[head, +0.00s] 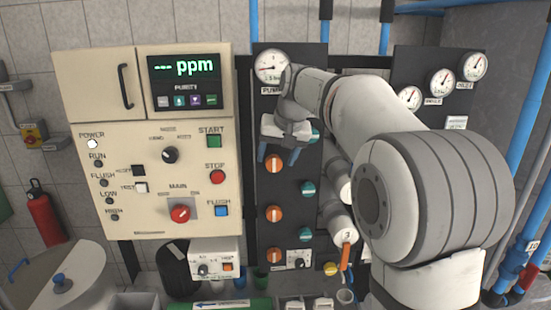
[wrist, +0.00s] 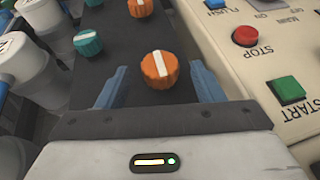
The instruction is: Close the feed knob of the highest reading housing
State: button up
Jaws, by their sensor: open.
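My gripper (head: 277,157) is open and empty in front of the dark knob panel, fingers pointing down toward the uppermost visible orange knob (head: 274,163). In the wrist view, this orange knob (wrist: 159,70) lies between and just beyond the blue fingertips (wrist: 158,83), apart from both. Its white bar looks upright in the head view. More orange knobs (head: 274,213) sit below, with teal knobs (head: 307,188) in a column to the right. White housings (head: 339,222), one marked 3, stand right of the panel, partly hidden by my arm. No reading is legible on the housings.
A cream control cabinet (head: 120,215) stands left of the panel, with a red stop button (head: 217,177) and a display showing dashes and ppm (head: 184,82). A pump gauge (head: 271,67) is above; several gauges (head: 442,82) sit upper right. A small box (head: 214,262) juts out below.

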jog(key=shift+x, duration=1)
jog(key=shift+c, duration=0.2)
